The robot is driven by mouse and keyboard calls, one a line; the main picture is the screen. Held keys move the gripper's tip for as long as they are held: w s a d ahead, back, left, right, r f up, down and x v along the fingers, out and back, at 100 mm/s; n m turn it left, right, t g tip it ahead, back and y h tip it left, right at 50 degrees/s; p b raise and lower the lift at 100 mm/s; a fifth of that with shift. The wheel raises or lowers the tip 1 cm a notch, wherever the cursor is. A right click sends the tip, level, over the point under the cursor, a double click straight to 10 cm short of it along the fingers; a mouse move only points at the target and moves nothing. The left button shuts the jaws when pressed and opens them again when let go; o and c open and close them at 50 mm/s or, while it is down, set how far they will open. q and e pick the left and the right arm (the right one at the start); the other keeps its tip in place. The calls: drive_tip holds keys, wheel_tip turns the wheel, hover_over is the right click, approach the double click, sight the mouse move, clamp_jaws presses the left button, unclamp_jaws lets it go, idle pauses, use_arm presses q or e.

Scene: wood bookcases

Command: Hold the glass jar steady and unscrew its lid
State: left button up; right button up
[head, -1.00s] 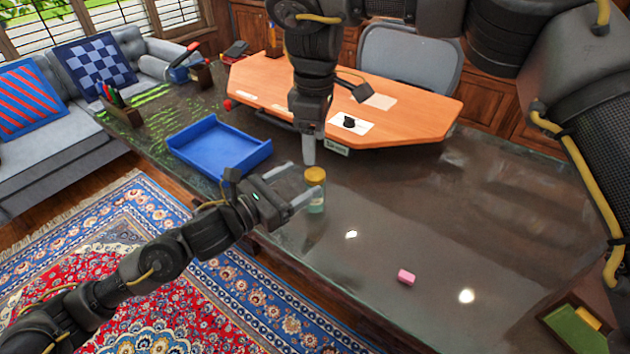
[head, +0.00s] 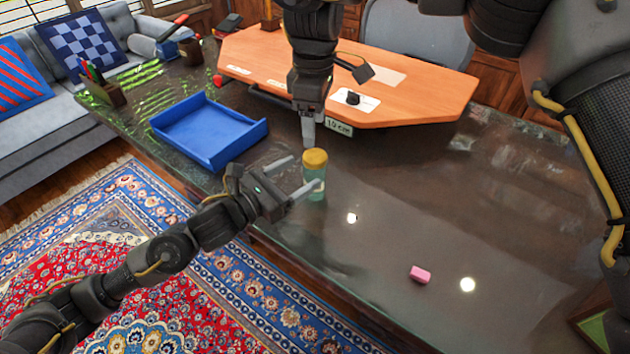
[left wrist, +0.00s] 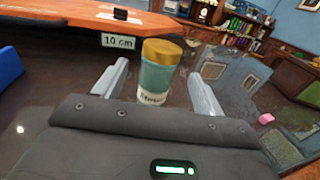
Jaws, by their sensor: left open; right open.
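The glass jar (head: 314,183) stands upright on the dark table, with a yellow-gold lid (head: 315,158) on top. In the left wrist view the jar (left wrist: 157,82) has a pale label low on its side, and its lid (left wrist: 162,50) is in place. My left gripper (head: 304,174) is open, coming in low from the left, with its fingers spread on either side of the jar. In the left wrist view the jar shows between the two fingers (left wrist: 160,88), with no clear contact. My right gripper (head: 309,132) points down just above and behind the lid, apart from it; its finger gap is not clear.
A blue tray (head: 208,130) lies left of the jar. An orange board (head: 400,90) with a "10 cm" tag (head: 339,127) is behind it. A pink block (head: 420,274) lies to the front right. The table between is clear.

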sight(322, 176)
use_arm(q)
drive_tip(key=f, duration=0.5)
drive_tip(key=shift+w+d+f, duration=0.2)
drive_tip(key=shift+w, duration=0.05)
use_arm(e)
drive_tip(key=shift+w+f, duration=0.1)
drive_tip(key=shift+w, duration=0.05)
use_arm(q)
drive_tip(key=x, duration=0.7)
drive_tip(key=shift+r, duration=0.15)
clamp_jaws()
use_arm(e)
drive_tip(key=m, duration=0.4)
drive_tip(key=shift+m, duration=0.4)
drive_tip(key=m, duration=0.4)
drive_tip(key=shift+f, duration=4)
drive_tip(key=shift+c, duration=0.5)
